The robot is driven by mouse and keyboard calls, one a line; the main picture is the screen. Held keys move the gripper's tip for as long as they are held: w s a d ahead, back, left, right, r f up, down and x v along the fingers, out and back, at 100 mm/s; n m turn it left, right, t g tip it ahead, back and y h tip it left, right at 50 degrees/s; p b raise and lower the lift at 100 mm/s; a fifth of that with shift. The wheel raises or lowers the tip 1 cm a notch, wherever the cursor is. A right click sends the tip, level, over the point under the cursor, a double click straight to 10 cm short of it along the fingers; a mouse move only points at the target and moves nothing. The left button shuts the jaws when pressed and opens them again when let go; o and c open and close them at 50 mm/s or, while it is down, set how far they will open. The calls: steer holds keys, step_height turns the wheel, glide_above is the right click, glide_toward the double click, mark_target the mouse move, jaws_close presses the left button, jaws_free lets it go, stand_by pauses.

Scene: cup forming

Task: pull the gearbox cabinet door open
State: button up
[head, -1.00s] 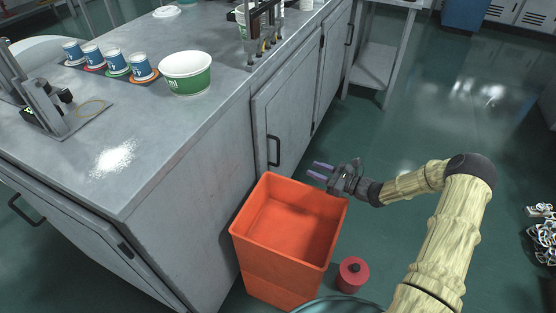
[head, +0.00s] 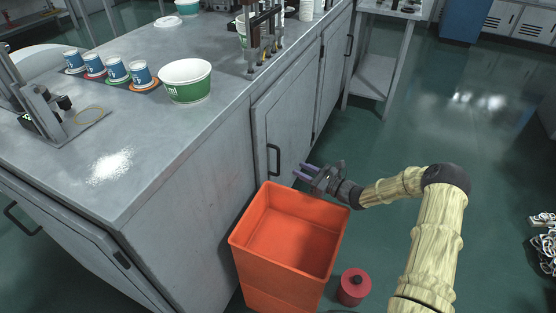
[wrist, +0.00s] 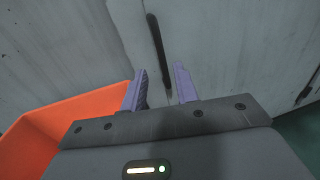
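The grey cabinet door (head: 290,115) under the bench is shut, and its black vertical bar handle (head: 273,160) is near the door's left edge. My gripper (head: 303,170) has two purple fingers, open and empty, pointing at the door just right of the handle. A gap shows between fingertips and handle in the head view. In the wrist view the handle (wrist: 156,45) runs down into the space between the open fingers (wrist: 160,82). I cannot tell the exact distance in depth there.
An orange bin (head: 290,233) stands on the floor just below my gripper, close to the door. A red canister (head: 353,286) is beside it. The bench top carries paper cups and a green-white tub (head: 186,80).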

steer(key=b, duration=0.2)
glide_above(278, 172)
steer(key=shift+w, duration=0.4)
jaws_close()
